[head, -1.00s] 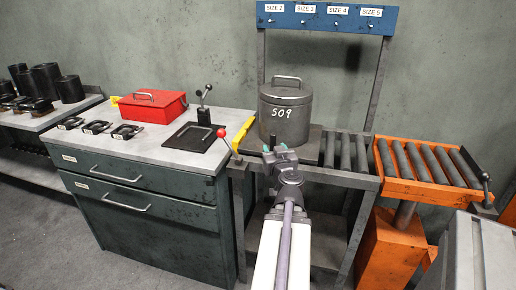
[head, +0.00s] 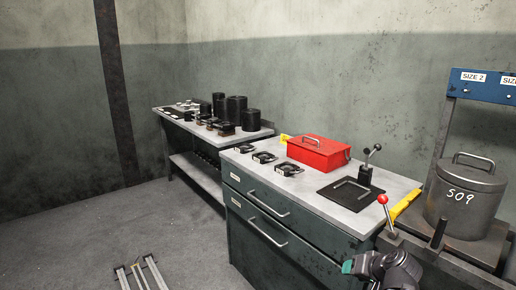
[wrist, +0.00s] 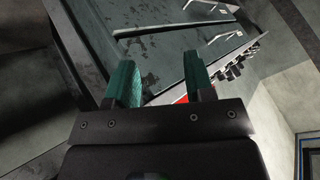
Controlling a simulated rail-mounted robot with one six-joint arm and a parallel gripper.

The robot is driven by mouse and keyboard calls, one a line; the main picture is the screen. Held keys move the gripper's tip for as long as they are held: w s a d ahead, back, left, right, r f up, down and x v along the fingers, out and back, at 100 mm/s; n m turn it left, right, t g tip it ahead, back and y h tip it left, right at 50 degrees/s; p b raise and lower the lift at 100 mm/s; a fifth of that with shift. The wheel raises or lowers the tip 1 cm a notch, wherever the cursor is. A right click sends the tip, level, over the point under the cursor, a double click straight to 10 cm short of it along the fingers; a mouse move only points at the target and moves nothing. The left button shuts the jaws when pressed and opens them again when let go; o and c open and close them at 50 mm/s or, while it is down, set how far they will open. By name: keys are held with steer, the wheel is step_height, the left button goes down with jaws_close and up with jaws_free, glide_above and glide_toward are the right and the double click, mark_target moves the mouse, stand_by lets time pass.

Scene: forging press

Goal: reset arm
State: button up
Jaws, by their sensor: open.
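My gripper (wrist: 160,85) shows in the wrist view with its two green fingers apart and nothing between them. In the head view, part of my gripper (head: 350,266) and wrist shows at the bottom right, in front of the right end of the drawer cabinet (head: 265,228). The wrist view shows the cabinet's drawer fronts and handles beyond the fingers. The fingertips look apart from the cabinet, though the exact gap cannot be told.
A lidded pot marked S09 (head: 466,195) stands at right. A shelf table (head: 180,118) holds black cylinders. Floor at left is mostly open, with rails (head: 140,275).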

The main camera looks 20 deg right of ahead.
steer(key=w+a+f+n+g, duration=0.1)
steer(key=a+f+n+g, duration=0.15)
steer(key=a, duration=0.85)
steer(key=w+a+f+n+g, duration=0.1)
steer(key=a+n+g, duration=0.15)
steer(key=a, duration=0.75)
steer(key=w+a+f+n+g, duration=0.15)
steer(key=a+g, duration=0.25)
steer(key=a, duration=0.7)
step_height(320, 180, up, 15)
steer(key=d+p, duration=0.1)
steer(key=p, duration=1.4)
steer(key=shift+s+d+n+h, duration=0.15)
steer(key=shift+s+n+h, duration=0.1)
steer(key=shift+n+h, duration=0.1)
steer(key=shift+r, duration=0.1)
steer(key=shift+c, duration=0.4)
